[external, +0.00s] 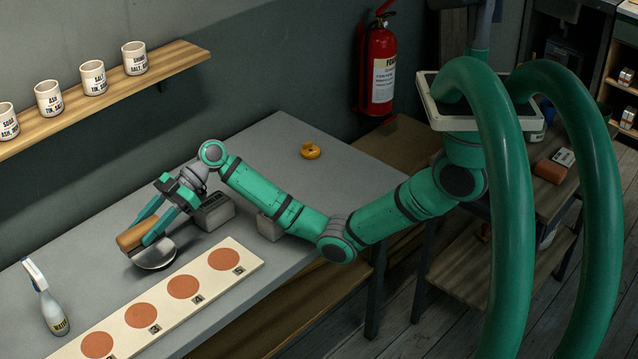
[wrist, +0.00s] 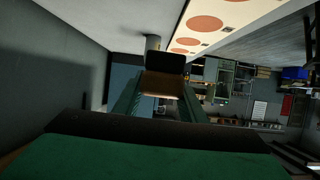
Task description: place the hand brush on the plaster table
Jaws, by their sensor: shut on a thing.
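My gripper (external: 143,231) is at the left of the grey table and is shut on a brown, wooden-looking block, which I take to be the hand brush (external: 132,238). In the wrist view, the hand brush (wrist: 163,84) shows as a tan face with a dark part beyond it, between my green fingers. The grey-topped table (external: 290,135) lies under my arm; I cannot tell whether it is the plaster table. The held piece is low over this table, and whether it touches anything below is hidden.
A shiny round metal piece (external: 155,256) lies just below the gripper. A pale board with orange discs (external: 246,262) runs along the front. A spray bottle (external: 50,305) stands left. Grey blocks (external: 213,211) sit beside my wrist.

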